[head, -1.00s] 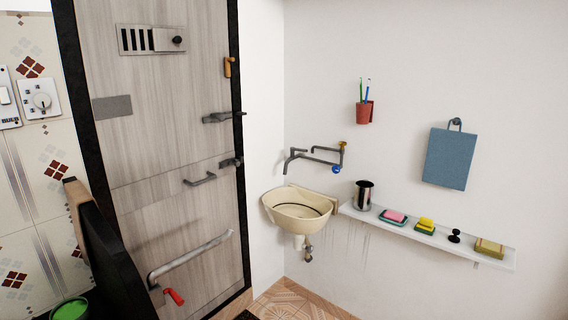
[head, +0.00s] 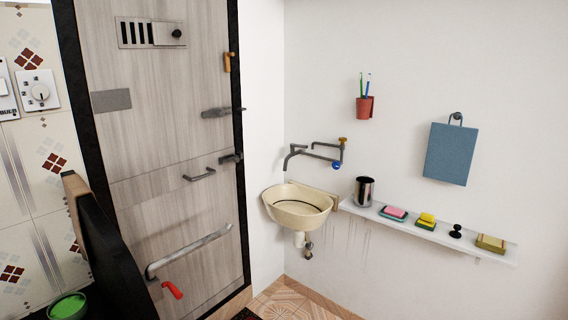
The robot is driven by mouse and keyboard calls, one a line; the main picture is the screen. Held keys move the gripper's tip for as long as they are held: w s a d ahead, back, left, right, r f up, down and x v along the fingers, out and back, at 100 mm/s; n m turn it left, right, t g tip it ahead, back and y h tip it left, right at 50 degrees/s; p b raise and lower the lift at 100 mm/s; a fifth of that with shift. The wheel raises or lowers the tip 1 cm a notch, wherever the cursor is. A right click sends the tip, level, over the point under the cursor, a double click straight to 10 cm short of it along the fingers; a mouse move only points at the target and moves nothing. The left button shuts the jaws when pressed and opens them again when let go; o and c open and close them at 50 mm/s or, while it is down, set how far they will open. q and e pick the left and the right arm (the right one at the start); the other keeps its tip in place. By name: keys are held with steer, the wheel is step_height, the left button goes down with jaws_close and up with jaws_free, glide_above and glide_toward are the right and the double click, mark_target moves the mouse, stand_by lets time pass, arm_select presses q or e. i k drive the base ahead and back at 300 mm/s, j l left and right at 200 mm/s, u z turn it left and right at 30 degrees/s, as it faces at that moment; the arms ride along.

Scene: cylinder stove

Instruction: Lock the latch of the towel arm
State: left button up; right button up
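A grey metal bar (head: 190,251), which looks like the towel arm, is mounted low on the wood-grain door (head: 150,150) and slants up to the right. A red lever (head: 172,290), which looks like its latch, sticks out below the bar's left end and points down to the right. I cannot tell whether it is locked. Neither of my grippers is in the head view.
A dark panel (head: 105,250) rises at the lower left, partly in front of the door, with a green round container (head: 68,307) beside it. A beige basin (head: 297,205) hangs right of the door. A white shelf (head: 440,236) with several small items runs along the right wall.

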mark_target(176, 293)
steer(key=i+j+u, duration=0.1)
steer(key=u, duration=0.25)
steer(key=i+j+u, duration=0.1)
steer(key=u, duration=0.25)
steer(key=i+l, duration=0.05)
steer(key=i, duration=0.05)
